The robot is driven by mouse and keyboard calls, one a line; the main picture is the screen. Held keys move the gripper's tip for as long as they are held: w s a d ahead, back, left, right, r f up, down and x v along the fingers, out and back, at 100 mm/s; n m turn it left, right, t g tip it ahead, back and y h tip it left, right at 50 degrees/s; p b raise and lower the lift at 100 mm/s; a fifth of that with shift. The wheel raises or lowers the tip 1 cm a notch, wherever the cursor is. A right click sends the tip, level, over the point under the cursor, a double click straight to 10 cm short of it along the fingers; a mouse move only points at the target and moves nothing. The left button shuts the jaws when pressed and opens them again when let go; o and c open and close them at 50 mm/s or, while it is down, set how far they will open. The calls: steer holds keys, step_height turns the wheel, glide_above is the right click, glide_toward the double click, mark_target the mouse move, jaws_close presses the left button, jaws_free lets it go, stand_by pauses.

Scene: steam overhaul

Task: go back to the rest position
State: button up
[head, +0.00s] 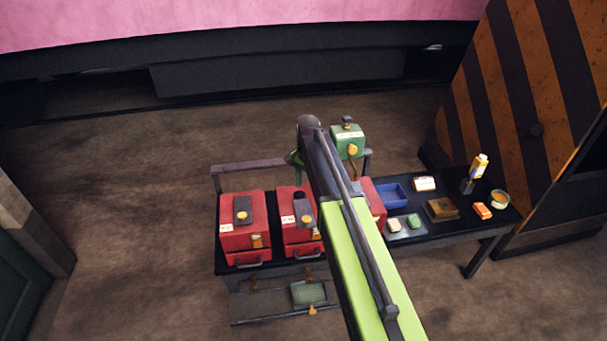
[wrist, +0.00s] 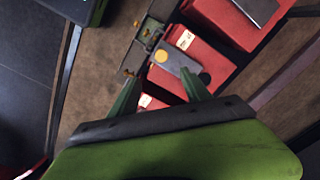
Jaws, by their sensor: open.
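My arm reaches up across the middle of the head view, over a dark cart (head: 230,262). My gripper (wrist: 160,76) is open in the wrist view, its two green fingers apart with nothing seen held between them. Beyond the fingertips is a red box (wrist: 205,72) with a grey plate and a yellow knob on top. A second red box (wrist: 225,22) lies above it in that view. In the head view my gripper is mostly hidden behind my arm. A red box (head: 240,236) stands at the cart's left, and another red box (head: 293,234) stands beside my arm.
A third red box (head: 375,205) is partly hidden by my arm. A green box (head: 338,138) stands behind the cart top. A side table (head: 445,232) at right holds a blue tray (head: 391,197), a bottle (head: 480,168) and small items. Open floor lies left of the cart.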

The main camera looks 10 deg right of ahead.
steer(key=s+f+n+b, duration=0.4)
steer(key=s+f+b, duration=0.1)
steer(key=s, duration=0.5)
steer(key=s+f+n+b, duration=0.5)
steer(key=s+f+b, duration=0.1)
steer(key=s, duration=0.5)
steer(key=shift+d, duration=0.2)
